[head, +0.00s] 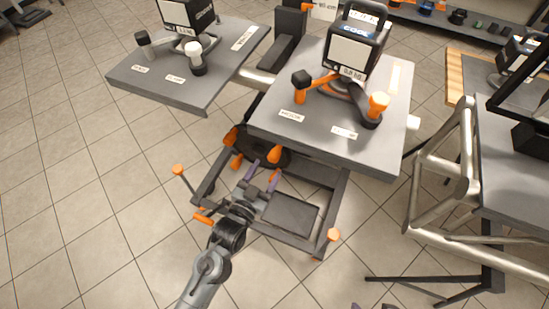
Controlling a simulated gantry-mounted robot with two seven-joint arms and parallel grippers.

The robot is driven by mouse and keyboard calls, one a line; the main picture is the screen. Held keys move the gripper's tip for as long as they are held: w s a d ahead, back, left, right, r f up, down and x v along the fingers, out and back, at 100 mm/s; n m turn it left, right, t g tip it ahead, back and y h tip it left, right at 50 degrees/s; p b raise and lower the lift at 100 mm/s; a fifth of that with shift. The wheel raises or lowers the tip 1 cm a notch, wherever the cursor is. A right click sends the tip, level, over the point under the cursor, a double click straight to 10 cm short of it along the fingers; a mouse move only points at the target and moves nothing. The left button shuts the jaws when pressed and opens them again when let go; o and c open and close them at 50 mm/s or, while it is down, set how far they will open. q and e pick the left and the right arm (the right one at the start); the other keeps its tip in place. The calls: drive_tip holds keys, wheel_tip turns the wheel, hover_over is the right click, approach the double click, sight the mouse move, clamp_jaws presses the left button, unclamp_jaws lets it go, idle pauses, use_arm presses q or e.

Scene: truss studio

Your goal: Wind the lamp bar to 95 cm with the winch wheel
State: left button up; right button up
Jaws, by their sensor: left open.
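A dark round wheel (263,148) with orange grips sits low in the dark frame, partly under the grey table; I take it for the winch wheel. One orange grip (274,154) is on its near right side, another (236,162) on its left. My left gripper (265,170) is open, its two purple fingers spread and pointing at the wheel. Nothing shows between them, and the near right grip is just beyond the tips. Whether they touch it I cannot tell. Two small dark tips (372,306) at the bottom edge look like my right gripper, mostly cut off. I cannot make out the lamp bar or a height reading.
The grey table (270,118) overhangs the wheel and carries a dark device (353,47) with orange-knobbed arms. A second table (130,75) stands at the left. Frame posts with orange knobs (178,170) (334,235) flank my left arm. Silver truss (440,180) stands right. Tiled floor at left is clear.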

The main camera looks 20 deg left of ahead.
sight(271, 160)
use_arm(q)
drive_tip(key=w+b, duration=0.1)
drive_tip(key=w, duration=0.4)
drive_tip(key=shift+w+r+b, duration=0.1)
drive_tip(key=shift+w+b, duration=0.15)
drive_tip(key=shift+b, duration=0.15)
drive_tip(key=shift+w+d, duration=0.15)
drive_tip(key=shift+w, duration=0.35)
use_arm(e)
drive_tip(key=shift+s+d+f, duration=0.15)
drive_tip(key=shift+f, duration=1.4)
use_arm(q)
drive_tip(key=shift+c, duration=0.8)
clamp_jaws()
use_arm(e)
drive_tip(key=shift+r, duration=0.1)
